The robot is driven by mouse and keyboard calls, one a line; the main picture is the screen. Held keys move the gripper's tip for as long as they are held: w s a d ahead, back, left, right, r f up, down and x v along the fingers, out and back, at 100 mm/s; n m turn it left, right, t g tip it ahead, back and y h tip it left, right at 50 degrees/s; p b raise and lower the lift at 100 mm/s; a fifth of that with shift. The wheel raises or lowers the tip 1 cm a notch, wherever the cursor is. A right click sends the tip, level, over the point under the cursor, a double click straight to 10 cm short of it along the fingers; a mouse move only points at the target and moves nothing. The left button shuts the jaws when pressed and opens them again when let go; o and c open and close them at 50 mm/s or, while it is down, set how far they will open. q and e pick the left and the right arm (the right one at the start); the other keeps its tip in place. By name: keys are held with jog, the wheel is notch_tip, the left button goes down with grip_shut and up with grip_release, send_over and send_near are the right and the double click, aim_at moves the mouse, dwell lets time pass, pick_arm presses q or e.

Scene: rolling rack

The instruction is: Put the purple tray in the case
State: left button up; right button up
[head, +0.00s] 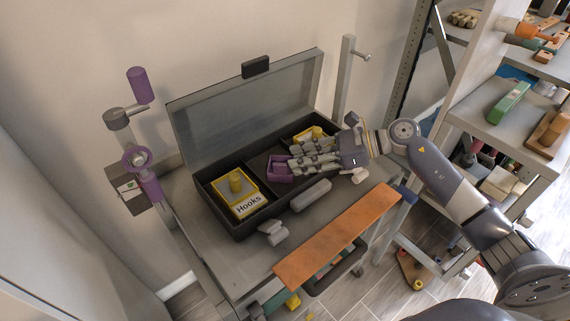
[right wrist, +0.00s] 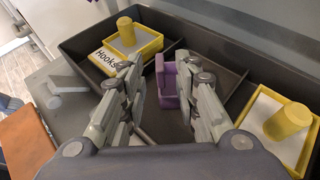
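The purple tray (head: 279,168) is inside the open dark case (head: 243,229), in its middle part between two yellow trays. In the right wrist view the purple tray (right wrist: 167,84) appears between my right gripper's fingertips, overlapped by the right finger. My right gripper (head: 303,163) reaches into the case from the right. Its fingers (right wrist: 160,95) are spread apart, with a gap between the left finger and the tray. Whether the right finger touches the tray, and whether the tray sits flat, I cannot tell. My left gripper is not in view.
A yellow tray labelled Hooks (head: 236,191) fills the case's left compartment. Another yellow tray (head: 308,134) is at the right. The raised lid (head: 245,100) stands behind. An orange-brown board (head: 335,238) lies along the front edge. Shelves (head: 525,115) stand at the right.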

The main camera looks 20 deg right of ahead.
jog(key=b+v, duration=0.1)
jog(key=v, duration=0.5)
dwell(0.3)
